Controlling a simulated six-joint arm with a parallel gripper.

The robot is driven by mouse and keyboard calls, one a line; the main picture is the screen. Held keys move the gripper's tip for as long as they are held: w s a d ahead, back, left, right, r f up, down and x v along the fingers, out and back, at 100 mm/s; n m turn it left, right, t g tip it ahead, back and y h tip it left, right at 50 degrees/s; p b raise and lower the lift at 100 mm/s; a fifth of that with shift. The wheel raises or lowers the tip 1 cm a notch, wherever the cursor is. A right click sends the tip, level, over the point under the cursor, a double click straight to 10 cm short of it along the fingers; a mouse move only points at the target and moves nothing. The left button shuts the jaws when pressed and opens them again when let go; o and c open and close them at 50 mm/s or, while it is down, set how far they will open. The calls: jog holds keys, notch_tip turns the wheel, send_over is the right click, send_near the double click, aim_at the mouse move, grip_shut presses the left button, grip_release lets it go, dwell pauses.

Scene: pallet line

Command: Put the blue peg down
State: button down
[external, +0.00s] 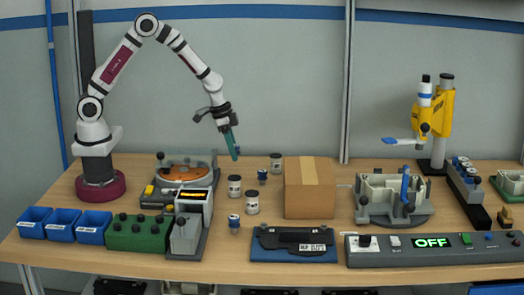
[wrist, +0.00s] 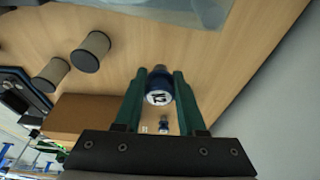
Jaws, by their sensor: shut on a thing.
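My gripper (external: 235,154) hangs in the air above the back of the table, left of the cardboard box, its green fingers pointing down. In the wrist view the fingers (wrist: 158,76) are shut on a blue peg (wrist: 158,77) with a dark marking on its white end. In the external view the held peg is mostly hidden by the fingers. Two similar small blue-and-white pegs stand on the table, one at the front (external: 234,222) and one farther back (external: 262,177). One such peg (wrist: 163,122) also shows in the wrist view, between the fingers and farther off.
Dark-lidded jars (external: 275,163), (external: 234,187), (external: 252,202) stand near the cardboard box (external: 310,188). A round orange-topped device (external: 187,172) is to the left. A grey fixture (external: 385,200) and a panel reading OFF (external: 432,243) are to the right.

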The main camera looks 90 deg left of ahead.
jog(key=s+d+r, duration=0.4)
jog(key=d+r, duration=0.2)
jog(key=r, duration=0.5)
jog(key=s+d+r, duration=0.4)
jog(key=d+r, duration=0.2)
jog(key=r, duration=0.4)
jog(key=w+d+f, duration=0.3)
jog(key=w+d, duration=0.2)
jog(key=d, duration=0.3)
jog(key=w+d+f, duration=0.3)
jog(key=w+d, duration=0.1)
jog(key=d, duration=0.5)
jog(key=s+d+f+n, duration=0.1)
jog(key=d+f, duration=0.4)
jog(key=d, duration=0.4)
jog(key=d+f+n, duration=0.1)
jog(key=d+f, duration=0.3)
jog(key=d, duration=0.5)
send_over(260, 248)
jog(key=shift+y, duration=0.3)
jog(key=f, duration=0.5)
jog(key=s+f, duration=0.1)
jog(key=f, duration=0.2)
notch_tip(260, 248, down, 4)
jog(key=shift+r, duration=0.1)
